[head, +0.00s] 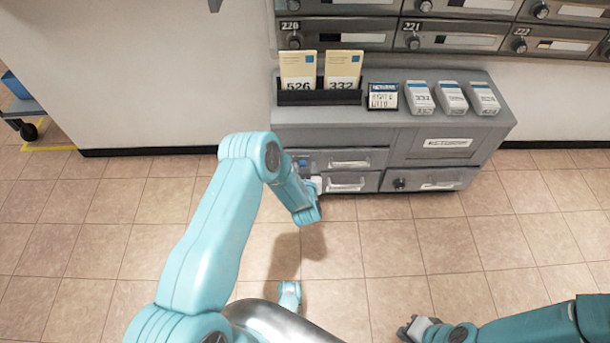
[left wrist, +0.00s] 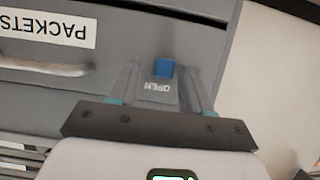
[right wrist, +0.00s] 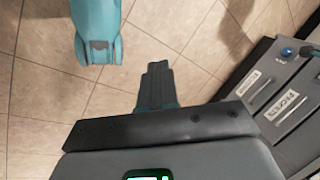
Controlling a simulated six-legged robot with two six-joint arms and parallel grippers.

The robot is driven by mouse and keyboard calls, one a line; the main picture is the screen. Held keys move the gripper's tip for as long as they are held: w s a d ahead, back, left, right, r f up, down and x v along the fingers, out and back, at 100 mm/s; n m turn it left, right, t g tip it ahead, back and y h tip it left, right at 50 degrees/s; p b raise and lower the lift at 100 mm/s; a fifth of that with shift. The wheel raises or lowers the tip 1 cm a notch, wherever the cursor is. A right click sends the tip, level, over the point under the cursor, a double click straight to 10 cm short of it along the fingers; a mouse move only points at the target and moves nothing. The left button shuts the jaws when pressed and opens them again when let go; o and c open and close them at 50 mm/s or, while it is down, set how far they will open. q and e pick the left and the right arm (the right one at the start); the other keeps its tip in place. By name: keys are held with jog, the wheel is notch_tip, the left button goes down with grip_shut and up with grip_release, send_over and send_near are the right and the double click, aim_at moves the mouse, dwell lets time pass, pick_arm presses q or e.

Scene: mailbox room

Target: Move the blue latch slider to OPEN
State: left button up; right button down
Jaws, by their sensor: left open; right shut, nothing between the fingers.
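The blue latch slider (left wrist: 164,67) shows in the left wrist view as a small blue block on the grey cabinet front. It is just beside an upside-down OPEN label (left wrist: 157,87). My left gripper (left wrist: 163,72) is open, with one finger on each side of the slider and label; I cannot tell whether they touch it. In the head view the slider (head: 303,162) is a small blue spot at the cabinet's left, partly hidden by my left gripper (head: 315,181). My right gripper (right wrist: 157,66) is shut and empty over the floor, away from the cabinet.
The grey cabinet (head: 430,130) has drawers with handles, one marked PACKETS (left wrist: 45,27). On top stand a card holder (head: 318,97), a small sign (head: 383,97) and several white boxes (head: 451,98). Mailboxes (head: 455,38) hang above. The tiled floor in front is clear.

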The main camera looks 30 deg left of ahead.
pick_arm(q)
jog(key=p+v, duration=0.5)
jog(key=v, duration=1.1)
jog(key=shift+p, duration=0.35)
pick_arm(e)
jog(key=shift+n, duration=0.3)
jog(key=r, duration=0.3)
jog(key=s+a+r, duration=0.1)
jog(key=r, duration=0.1)
jog(key=shift+s+a+r, duration=0.1)
jog(key=shift+r, duration=0.15)
pick_arm(q)
notch_tip(320, 180, up, 5)
jog(key=w+a, duration=0.2)
jog(key=s+d+f+m+g+h, duration=0.2)
jog(key=s+d+g+h, duration=0.4)
jog(key=s, duration=0.4)
jog(key=s+d+f+m+g+h, duration=0.2)
jog(key=s+d+g+h, duration=0.3)
jog(key=s+d, duration=0.4)
notch_tip(320, 180, up, 28)
jog(key=s+a+p, duration=0.1)
jog(key=p, duration=2.6)
jog(key=shift+s+f+p, duration=0.25)
jog(key=shift+s+p, duration=0.05)
jog(key=shift+p, duration=0.1)
pick_arm(e)
notch_tip(320, 180, up, 28)
jog(key=shift+f+g, duration=0.15)
jog(key=shift+g, duration=0.15)
